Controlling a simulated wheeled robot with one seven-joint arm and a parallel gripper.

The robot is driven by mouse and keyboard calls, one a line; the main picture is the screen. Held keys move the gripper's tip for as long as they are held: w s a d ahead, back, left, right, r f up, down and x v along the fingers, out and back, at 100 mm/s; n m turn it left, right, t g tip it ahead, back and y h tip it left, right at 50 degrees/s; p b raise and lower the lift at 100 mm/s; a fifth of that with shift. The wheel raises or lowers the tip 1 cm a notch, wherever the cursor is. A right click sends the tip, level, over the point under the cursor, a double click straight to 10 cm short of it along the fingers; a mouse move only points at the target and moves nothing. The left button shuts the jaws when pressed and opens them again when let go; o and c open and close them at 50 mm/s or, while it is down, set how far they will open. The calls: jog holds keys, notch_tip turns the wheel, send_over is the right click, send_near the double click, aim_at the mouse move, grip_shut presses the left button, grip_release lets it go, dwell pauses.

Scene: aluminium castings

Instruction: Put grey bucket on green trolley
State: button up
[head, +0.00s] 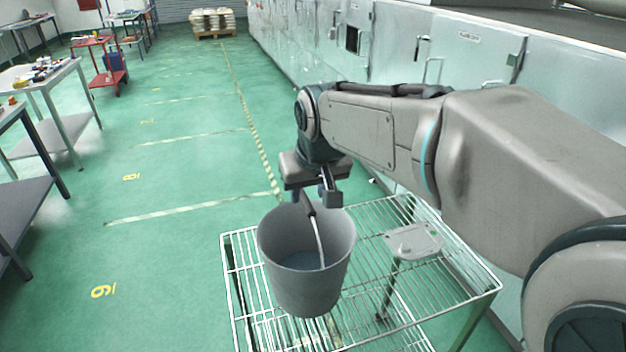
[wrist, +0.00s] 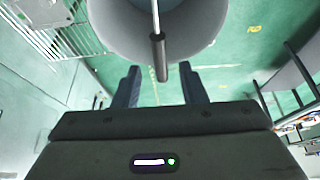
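The grey bucket (head: 304,275) stands upright on the wire top of the green trolley (head: 455,290), near its left side. Its handle, with a dark grip (head: 308,207), rises from the bucket toward my gripper (head: 322,197). In the wrist view, the bucket (wrist: 115,28) fills the top middle. The dark grip (wrist: 158,55) lies between the two fingers of my gripper (wrist: 160,76), with a gap on each side, so the gripper is open. The trolley's wire top (wrist: 84,40) shows at upper left. The bucket's base contact is partly hidden from view.
A flat grey casting (head: 415,241) lies on the trolley, right of the bucket. Pale cabinets (head: 460,60) line the right wall. Work tables (head: 45,80) and a red cart (head: 98,62) stand at left. The green floor (head: 180,180) between is clear.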

jog(key=v, duration=0.4)
jog(key=shift+s+d+r, duration=0.15)
jog(key=shift+r, duration=0.05)
jog(key=s+d+f+m+g+h, duration=0.1)
jog(key=s+d+f+m, duration=0.2)
jog(key=s+d+f, duration=0.9)
jog(key=s+f, duration=0.1)
jog(key=s, duration=0.2)
jog(key=shift+d, duration=0.35)
jog(key=shift+s+d+f, duration=0.1)
jog(key=shift+f, duration=0.05)
